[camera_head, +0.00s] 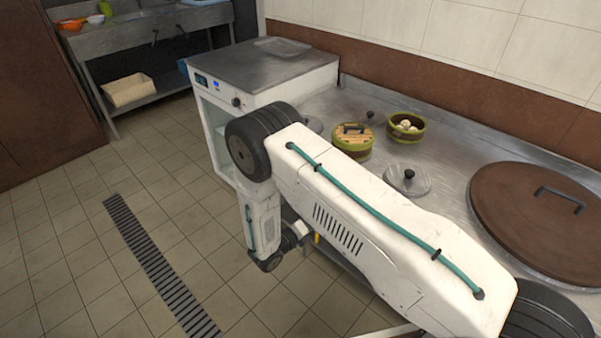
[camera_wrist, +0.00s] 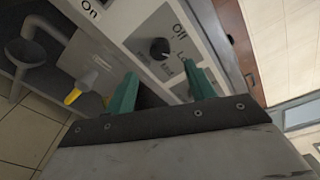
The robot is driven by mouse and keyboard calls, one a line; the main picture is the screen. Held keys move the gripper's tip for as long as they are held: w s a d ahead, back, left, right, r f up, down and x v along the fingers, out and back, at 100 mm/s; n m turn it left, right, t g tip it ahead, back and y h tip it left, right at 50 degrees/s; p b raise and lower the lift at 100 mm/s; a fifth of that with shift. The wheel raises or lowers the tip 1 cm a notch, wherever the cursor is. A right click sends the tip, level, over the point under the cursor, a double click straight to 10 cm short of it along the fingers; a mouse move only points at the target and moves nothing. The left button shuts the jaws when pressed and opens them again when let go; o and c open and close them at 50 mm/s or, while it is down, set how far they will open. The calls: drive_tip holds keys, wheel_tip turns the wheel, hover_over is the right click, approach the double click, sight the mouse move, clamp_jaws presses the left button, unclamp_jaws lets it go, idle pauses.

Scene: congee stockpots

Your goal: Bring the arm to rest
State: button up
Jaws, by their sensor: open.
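My arm (camera_head: 370,225) reaches across the head view in front of the steel counter, bends at a dark joint and hangs down on its near side. My gripper (camera_wrist: 162,88) shows in the wrist view with its two green fingers apart and nothing between them. Beyond the fingers is a pale control panel with a black knob (camera_wrist: 159,49) and "On" and "Off" lettering. I cannot tell whether the fingers touch the panel. In the head view the fingers are hidden behind the arm.
A white cabinet (camera_head: 215,125) stands left. A yellow-handled valve (camera_wrist: 73,96) is near my gripper. The tiled floor (camera_head: 60,245) is clear.

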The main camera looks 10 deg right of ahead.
drive_tip(key=s+d+m+g+h, duration=0.1)
drive_tip(key=s+d+m+g, duration=0.2)
drive_tip(key=s+m, duration=0.2)
drive_tip(key=s+d+r+m+g+y, duration=0.1)
drive_tip(key=s+d+r+m+y, duration=0.1)
drive_tip(key=s+r+m+y, duration=0.3)
drive_tip(key=s+d+r+m+g+y, duration=0.2)
drive_tip(key=s+r+m+y, duration=0.3)
drive_tip(key=s+r+m, duration=0.9)
drive_tip(key=s+d+r+m+g+y, duration=0.1)
drive_tip(key=s+d+r+m+y, duration=0.2)
drive_tip(key=s+r+m, duration=0.6)
drive_tip(key=shift+s+r+m+g+y, duration=0.4)
drive_tip(key=shift+r+m+y, duration=1.25)
drive_tip(key=shift+r, duration=7.15)
drive_tip(key=shift+m+h, duration=0.55)
